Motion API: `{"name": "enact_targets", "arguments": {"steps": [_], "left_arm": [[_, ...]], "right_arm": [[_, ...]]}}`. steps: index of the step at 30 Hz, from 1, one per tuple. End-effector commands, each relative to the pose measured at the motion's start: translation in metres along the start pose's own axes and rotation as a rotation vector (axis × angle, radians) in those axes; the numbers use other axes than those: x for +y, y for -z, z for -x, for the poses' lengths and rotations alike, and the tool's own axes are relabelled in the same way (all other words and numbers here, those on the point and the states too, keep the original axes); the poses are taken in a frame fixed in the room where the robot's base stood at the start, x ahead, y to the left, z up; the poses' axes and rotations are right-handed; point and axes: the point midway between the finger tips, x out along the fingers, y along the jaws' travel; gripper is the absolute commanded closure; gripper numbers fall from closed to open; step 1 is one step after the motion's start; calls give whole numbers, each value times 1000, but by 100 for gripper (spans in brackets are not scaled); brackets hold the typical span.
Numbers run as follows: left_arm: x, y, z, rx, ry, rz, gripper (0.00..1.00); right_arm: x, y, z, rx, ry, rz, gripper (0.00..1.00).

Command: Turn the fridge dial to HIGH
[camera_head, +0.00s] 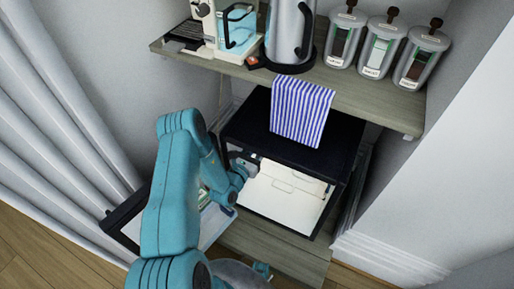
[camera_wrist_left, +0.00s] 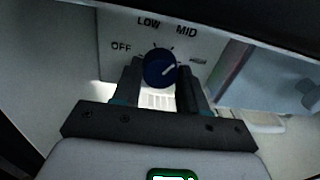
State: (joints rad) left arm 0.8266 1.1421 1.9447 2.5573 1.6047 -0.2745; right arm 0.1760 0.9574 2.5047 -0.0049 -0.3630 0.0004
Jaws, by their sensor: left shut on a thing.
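The blue fridge dial (camera_wrist_left: 159,67) shows in the left wrist view on a pale panel marked OFF, LOW, MID and HIGH from left to right. Its white pointer line slants up and right, toward the HIGH side. My left gripper (camera_wrist_left: 161,88) is shut on the dial, one dark finger on each side. In the head view the black fridge (camera_head: 335,160) stands open, and my left gripper (camera_head: 243,168) reaches into its upper left interior. The dial is hidden there. My right gripper is not in view.
The open fridge door (camera_head: 125,222) stands at the left, beside my arm. A blue-striped cloth (camera_head: 301,112) hangs over the fridge top. The shelf above (camera_head: 385,106) holds a kettle (camera_head: 290,32), a coffee machine (camera_head: 234,26) and several canisters (camera_head: 383,47). White walls flank both sides.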

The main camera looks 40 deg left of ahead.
Motion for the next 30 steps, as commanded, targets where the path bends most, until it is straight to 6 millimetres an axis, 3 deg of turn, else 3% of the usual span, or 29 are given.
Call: {"name": "enact_targets", "arguments": {"steps": [18, 30], "left_arm": [[-1, -2, 0, 26, -4, -524, 88], [-1, -2, -1, 37, -6, -729, 88]], "right_arm": [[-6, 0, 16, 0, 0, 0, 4], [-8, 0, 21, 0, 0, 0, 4]]}}
